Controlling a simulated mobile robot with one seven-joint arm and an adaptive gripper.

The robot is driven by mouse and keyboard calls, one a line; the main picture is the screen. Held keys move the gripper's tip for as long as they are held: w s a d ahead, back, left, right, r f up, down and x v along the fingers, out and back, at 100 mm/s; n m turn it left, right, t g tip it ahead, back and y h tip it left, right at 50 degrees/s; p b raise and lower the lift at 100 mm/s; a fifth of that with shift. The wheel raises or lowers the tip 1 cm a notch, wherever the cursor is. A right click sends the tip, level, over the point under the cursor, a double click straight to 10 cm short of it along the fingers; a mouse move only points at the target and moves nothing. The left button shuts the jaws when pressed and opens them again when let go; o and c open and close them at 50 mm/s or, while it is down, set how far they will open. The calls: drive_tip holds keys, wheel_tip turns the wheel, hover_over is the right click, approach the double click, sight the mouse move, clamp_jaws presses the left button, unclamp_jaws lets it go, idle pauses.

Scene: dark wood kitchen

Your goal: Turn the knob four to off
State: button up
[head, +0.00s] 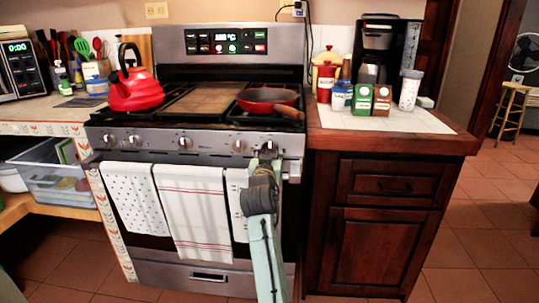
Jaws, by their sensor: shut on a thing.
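A row of several silver knobs lines the front panel of the stove (160,155). My arm reaches up from the bottom of the head view to the right end of this panel. My gripper (266,154) is shut on the rightmost knob (268,147), which is mostly hidden behind the fingers. The knob just left of it (238,146) is free and in plain view. The exact angle of the gripped knob cannot be told.
A red kettle (136,88) and a red pan (268,99) stand on the stovetop. Towels (192,205) hang from the oven handle below the knobs. Jars and a coffee maker (377,50) stand on the right counter.

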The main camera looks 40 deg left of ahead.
drive_tip(key=o, duration=1.1)
drive_tip(key=shift+c, duration=0.2)
drive_tip(key=v, duration=1.2)
